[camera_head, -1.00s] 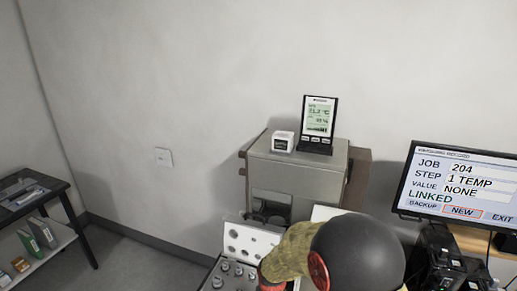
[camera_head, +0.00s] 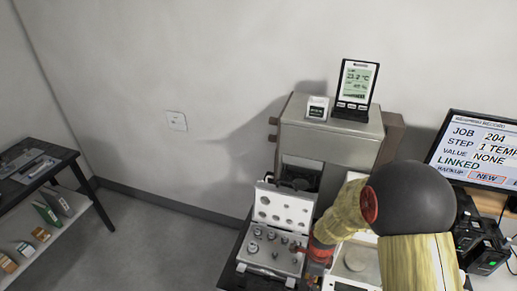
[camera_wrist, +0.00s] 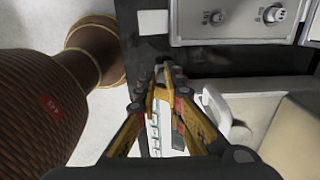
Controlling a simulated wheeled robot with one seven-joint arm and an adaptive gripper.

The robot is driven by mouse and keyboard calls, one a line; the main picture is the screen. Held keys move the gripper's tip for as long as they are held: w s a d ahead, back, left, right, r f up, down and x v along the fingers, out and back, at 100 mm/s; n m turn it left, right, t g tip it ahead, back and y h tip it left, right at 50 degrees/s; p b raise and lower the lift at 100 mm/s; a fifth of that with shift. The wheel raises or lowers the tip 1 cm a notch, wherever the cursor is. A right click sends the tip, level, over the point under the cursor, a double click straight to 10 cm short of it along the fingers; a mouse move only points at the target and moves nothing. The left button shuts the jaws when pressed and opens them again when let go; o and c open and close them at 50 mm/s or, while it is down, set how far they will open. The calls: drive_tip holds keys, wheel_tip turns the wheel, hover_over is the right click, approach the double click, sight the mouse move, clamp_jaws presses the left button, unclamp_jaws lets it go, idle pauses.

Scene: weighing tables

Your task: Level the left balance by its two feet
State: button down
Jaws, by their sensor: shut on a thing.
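The left balance (camera_head: 362,272) is pale with a round pan (camera_head: 355,258), partly hidden behind my arm. Its pale edge and a rounded grey tab (camera_wrist: 238,131) show at right in the wrist view. My gripper (camera_wrist: 160,82) points down beside the balance's left edge, its fingertips close together. It is shut on what appears to be a foot at that edge, mostly hidden by the fingers. The other foot and the level bubble cannot be made out.
An open weight case (camera_head: 284,208) with several weights stands just left of my gripper. A grey cabinet (camera_head: 330,140) behind carries a display (camera_head: 356,85) and a small white box (camera_head: 317,108). A monitor (camera_head: 480,150) stands right; a shelf (camera_head: 45,200) is far left.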

drive_tip(key=shift+f+b, duration=2.2)
drive_tip(key=shift+f, duration=1.2)
drive_tip(key=shift+d+r, duration=0.1)
drive_tip(key=shift+d, duration=0.5)
drive_tip(key=shift+w, duration=0.75)
drive_tip(key=r+p, duration=0.2)
drive_tip(key=r, duration=0.1)
drive_tip(key=r+p, duration=0.2)
drive_tip(key=r, duration=0.1)
drive_tip(key=shift+a, duration=0.2)
drive_tip(key=shift+d, duration=0.1)
